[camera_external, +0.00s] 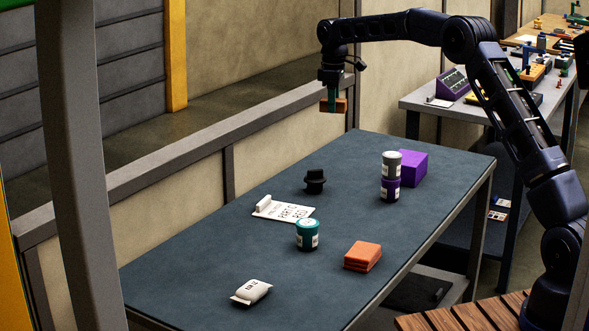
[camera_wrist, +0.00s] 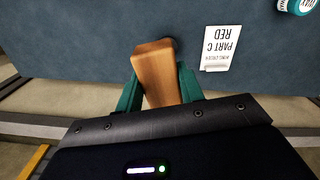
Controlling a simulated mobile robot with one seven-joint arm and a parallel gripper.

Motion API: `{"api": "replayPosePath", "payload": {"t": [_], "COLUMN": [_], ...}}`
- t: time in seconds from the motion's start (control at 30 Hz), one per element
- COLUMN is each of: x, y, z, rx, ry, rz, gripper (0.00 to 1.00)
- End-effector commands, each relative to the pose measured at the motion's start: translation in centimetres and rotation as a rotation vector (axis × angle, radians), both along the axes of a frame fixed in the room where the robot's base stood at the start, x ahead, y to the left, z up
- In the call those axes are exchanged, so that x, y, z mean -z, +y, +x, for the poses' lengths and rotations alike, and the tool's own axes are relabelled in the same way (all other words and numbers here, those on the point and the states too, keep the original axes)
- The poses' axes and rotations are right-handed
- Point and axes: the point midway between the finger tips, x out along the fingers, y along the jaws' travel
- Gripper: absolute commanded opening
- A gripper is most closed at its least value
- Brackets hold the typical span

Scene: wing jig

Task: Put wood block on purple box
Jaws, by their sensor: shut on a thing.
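The wood block (camera_external: 340,105) is a brown block held up in the air beyond the table's far edge. My gripper (camera_external: 333,96) points down and is shut on it. In the wrist view the wood block (camera_wrist: 156,72) sits between the green fingers of my gripper (camera_wrist: 160,92). The purple box (camera_external: 413,167) stands on the dark table near its right end, to the right of and lower than my gripper.
The dark table (camera_external: 230,235) also holds a black hat-shaped piece (camera_external: 314,181), a white card sign (camera_external: 290,211), a teal canister (camera_external: 307,235), orange blocks (camera_external: 362,256) and a white pouch (camera_external: 251,292). A low wall (camera_external: 190,160) runs along the far side.

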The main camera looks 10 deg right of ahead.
Motion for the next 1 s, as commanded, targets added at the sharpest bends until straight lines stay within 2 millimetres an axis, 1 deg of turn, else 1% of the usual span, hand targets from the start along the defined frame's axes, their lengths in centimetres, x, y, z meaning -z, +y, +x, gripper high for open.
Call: {"api": "replayPosePath", "payload": {"t": [0.03,0.1,0.17,0.2,0.27,0.3,0.37,0.4,0.53,0.6,0.7,0.8,0.87,0.97,1.0], "x": [-0.2,-0.4,-0.6,-0.7,-0.9,-1.0,-1.2,-1.3,-1.7,-1.8,-1.9,-1.6,-1.1,0.6,1.5], "y": [-2.4,-5.3,-7.9,-9.6,-12.3,-14.0,-16.4,-18.0,-22.3,-23.9,-25.6,-26.3,-26.5,-26.6,-26.5], "z": [0.8,1.6,2.2,2.6,3.1,3.4,3.7,3.9,4.3,4.4,4.4,4.4,4.4,4.4,4.4], "rx": [0.029,0.065,0.096,0.116,0.147,0.168,0.197,0.215,0.266,0.285,0.305,0.314,0.316,0.317,0.317], "ry": [0.000,0.000,0.000,0.000,0.000,0.000,0.000,0.000,0.000,0.001,0.001,0.001,0.002,0.003,0.004], "rz": [0.000,0.000,0.000,0.000,0.000,-0.001,-0.001,0.000,0.000,0.001,0.001,0.000,0.000,0.000,0.000], "gripper": [0.15,0.15,0.15,0.15,0.15,0.15,0.15,0.15,0.15,0.15,0.15,0.15,0.15,0.15,0.15]}}
